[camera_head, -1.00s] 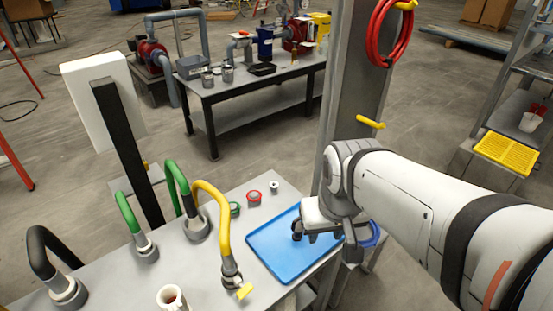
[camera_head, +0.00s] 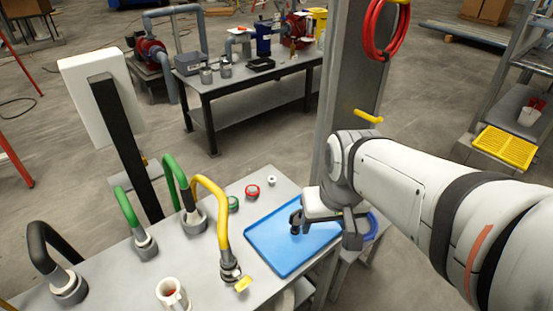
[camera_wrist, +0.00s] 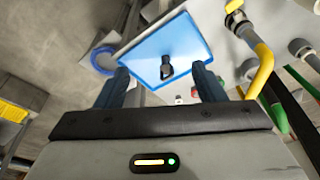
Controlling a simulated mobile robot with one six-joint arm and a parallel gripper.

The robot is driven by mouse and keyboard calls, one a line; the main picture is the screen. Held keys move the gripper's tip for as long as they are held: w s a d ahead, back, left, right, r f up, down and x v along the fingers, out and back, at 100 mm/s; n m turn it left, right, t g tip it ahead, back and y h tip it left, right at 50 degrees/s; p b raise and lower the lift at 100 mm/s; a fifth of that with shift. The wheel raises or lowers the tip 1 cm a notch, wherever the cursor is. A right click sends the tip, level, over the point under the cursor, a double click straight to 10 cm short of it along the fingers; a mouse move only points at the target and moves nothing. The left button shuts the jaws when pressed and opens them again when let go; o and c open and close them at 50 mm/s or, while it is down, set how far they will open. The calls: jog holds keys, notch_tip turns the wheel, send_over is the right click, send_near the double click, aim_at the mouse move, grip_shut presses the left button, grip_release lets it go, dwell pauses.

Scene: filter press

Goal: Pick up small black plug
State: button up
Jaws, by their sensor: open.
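The small black plug (camera_wrist: 166,68) stands on the blue tray (camera_wrist: 152,36) in the wrist view. In the head view my gripper (camera_head: 325,225) is over the right part of the blue tray (camera_head: 275,255). There the plug (camera_head: 295,230) shows only as a small dark shape by the left finger, hard to tell apart from it.
A yellow hose (camera_head: 212,192) and green hoses (camera_head: 127,212) rise left of the tray. A white mug (camera_head: 172,294) stands at the front. Red (camera_head: 252,190) and green (camera_head: 233,203) caps sit behind the tray. A grey post (camera_head: 345,100) stands close behind my arm.

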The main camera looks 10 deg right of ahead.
jog(key=w+f+m, duration=0.7)
jog(key=w, duration=0.5)
jog(key=m+y, duration=0.1)
jog(key=m, duration=0.4)
send_near(296, 220)
jog(key=w, duration=0.1)
jog(key=shift+w+d+f+g, duration=0.2)
jog(key=shift+d+f+g, duration=0.05)
jog(key=shift+d+g, duration=0.1)
jog(key=shift+w+a+f, duration=0.1)
jog(key=shift+w+f, duration=0.05)
jog(key=shift+f, duration=0.4)
jog(key=shift+w+a+f, duration=0.1)
jog(key=shift+w+f, duration=0.05)
jog(key=shift+f, duration=0.35)
jog(key=f, duration=0.5)
jog(key=shift+a+f, duration=0.2)
jog(key=shift+a, duration=0.2)
jog(key=shift+c, duration=0.4)
jog(key=c, duration=0.9)
